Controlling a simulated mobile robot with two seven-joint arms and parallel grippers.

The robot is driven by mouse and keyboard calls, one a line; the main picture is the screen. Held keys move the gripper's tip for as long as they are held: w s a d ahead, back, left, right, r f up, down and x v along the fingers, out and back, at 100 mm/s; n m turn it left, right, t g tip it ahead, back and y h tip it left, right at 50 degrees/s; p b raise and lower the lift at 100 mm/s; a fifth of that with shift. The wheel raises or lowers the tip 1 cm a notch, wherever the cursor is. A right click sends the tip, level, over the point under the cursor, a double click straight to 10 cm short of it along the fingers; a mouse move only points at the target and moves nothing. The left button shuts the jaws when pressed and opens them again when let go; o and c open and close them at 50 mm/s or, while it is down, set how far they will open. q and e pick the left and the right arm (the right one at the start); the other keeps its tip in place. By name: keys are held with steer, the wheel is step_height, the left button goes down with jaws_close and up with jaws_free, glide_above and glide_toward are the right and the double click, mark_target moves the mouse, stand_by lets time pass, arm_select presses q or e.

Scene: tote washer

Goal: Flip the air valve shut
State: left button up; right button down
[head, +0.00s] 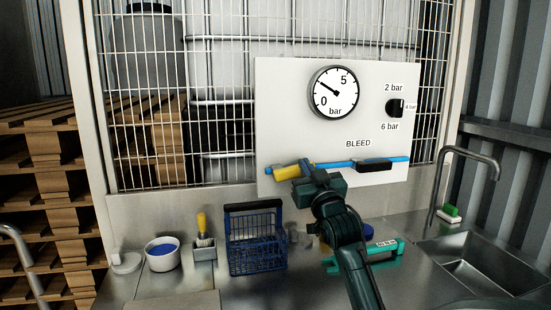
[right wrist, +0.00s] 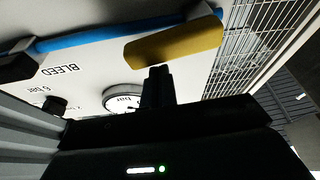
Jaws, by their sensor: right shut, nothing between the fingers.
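A yellow lever (head: 284,173) sits at the left part of a blue pipe (head: 336,164) on a white panel (head: 285,120), lying roughly along the pipe with a slight tilt. It also shows in the right wrist view (right wrist: 175,45), close in front of the fingers. My right gripper (head: 304,173) is shut and empty, at the lever's right end; its fingertips (right wrist: 157,72) look very near the lever, but I cannot tell whether they touch. The round gauge (head: 335,92) has its needle pointing up-left, between 0 and 5 bar. My left gripper is out of view.
A black knob (head: 396,107) sits at the panel's right, and a black part (head: 375,165) on the pipe. Below are a blue wire basket (head: 257,245), a white bowl (head: 163,253), a brush holder (head: 204,250), a green-handled tool (head: 385,248) and a sink (head: 480,265).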

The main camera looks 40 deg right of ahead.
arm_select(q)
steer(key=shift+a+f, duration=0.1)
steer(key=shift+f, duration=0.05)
arm_select(e)
steer(key=shift+d+f, duration=0.15)
steer(key=shift+f, duration=0.35)
